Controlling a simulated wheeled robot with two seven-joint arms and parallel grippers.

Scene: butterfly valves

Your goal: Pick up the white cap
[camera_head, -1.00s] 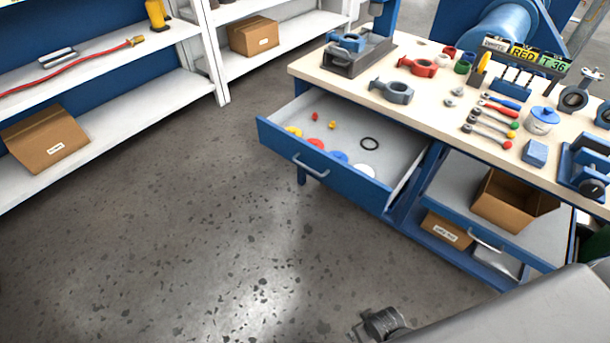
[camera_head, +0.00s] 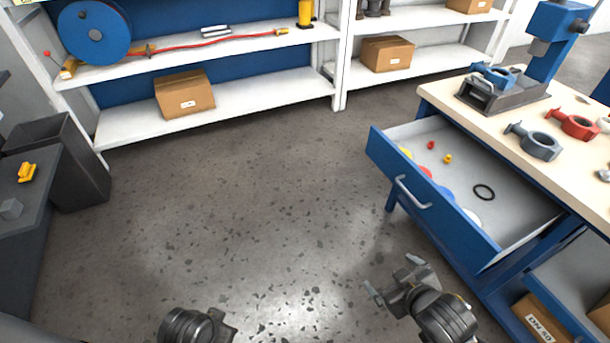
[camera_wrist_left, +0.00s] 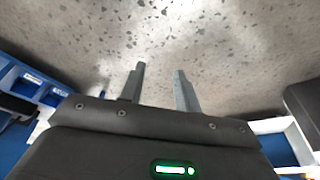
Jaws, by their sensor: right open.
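The white cap (camera_head: 472,217) lies in the open blue drawer (camera_head: 522,218), close behind its front panel, which hides part of it. My right gripper (camera_head: 393,278) is open and empty. It is in front of the drawer, to the lower left of the cap in the head view, and apart from it. My left gripper (camera_wrist_left: 159,72) has its two fingers apart with only floor behind them in the left wrist view. Its wrist shows at the bottom of the head view, far from the drawer.
A blue disc, a red disc, small red and yellow pieces and a black ring (camera_head: 484,192) share the drawer. The workbench (camera_head: 484,126) stands above it with clamps and valve bodies. White shelves (camera_head: 240,92) are behind, a dark bin (camera_head: 62,160) at left. The middle floor is clear.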

